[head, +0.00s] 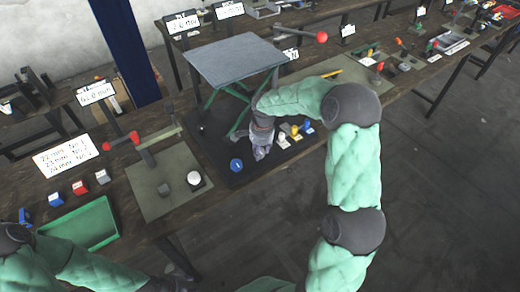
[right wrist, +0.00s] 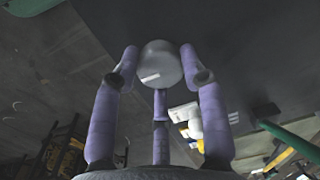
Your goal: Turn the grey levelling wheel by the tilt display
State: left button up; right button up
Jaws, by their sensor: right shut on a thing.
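The grey round wheel (right wrist: 160,65) shows in the right wrist view between the purple fingers of my right gripper (right wrist: 158,72). It has a pale mark on its face. The fingertips touch its sides, and the gripper is shut on it. In the head view my right gripper (head: 261,150) points down at the dark mat, in front of the grey-topped lift table (head: 235,62), and hides the wheel. I cannot pick out the tilt display for certain. My left arm enters at the lower left, but its gripper is not in view.
White, yellow and blue pieces (head: 295,131) stand right of my right gripper. A blue round piece (head: 236,165) lies to its left on the dark mat (head: 215,148). A green tray (head: 85,224) and a red-knobbed press (head: 135,139) are further left.

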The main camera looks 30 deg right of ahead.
jog(key=shift+d+r+n, duration=0.1)
jog(key=shift+n, duration=0.3)
jog(key=n+p, duration=0.2)
jog(key=n, duration=0.1)
jog(key=shift+w+r+n+p, duration=0.1)
jog(key=shift+w+n+p, duration=0.05)
jog(key=shift+n+p, duration=0.15)
jog(key=n+p, duration=0.2)
jog(key=n, duration=0.3)
jog(key=shift+w+n+y+p, duration=0.1)
jog(key=shift+n+y+p, duration=0.2)
jog(key=n+p, duration=0.2)
jog(key=n, duration=0.3)
jog(key=shift+w+g, duration=0.15)
jog(key=shift+g, duration=0.25)
jog(key=n+p, duration=0.1)
jog(key=n, duration=0.3)
jog(key=shift+w+n, duration=0.1)
jog(key=shift+n, duration=0.3)
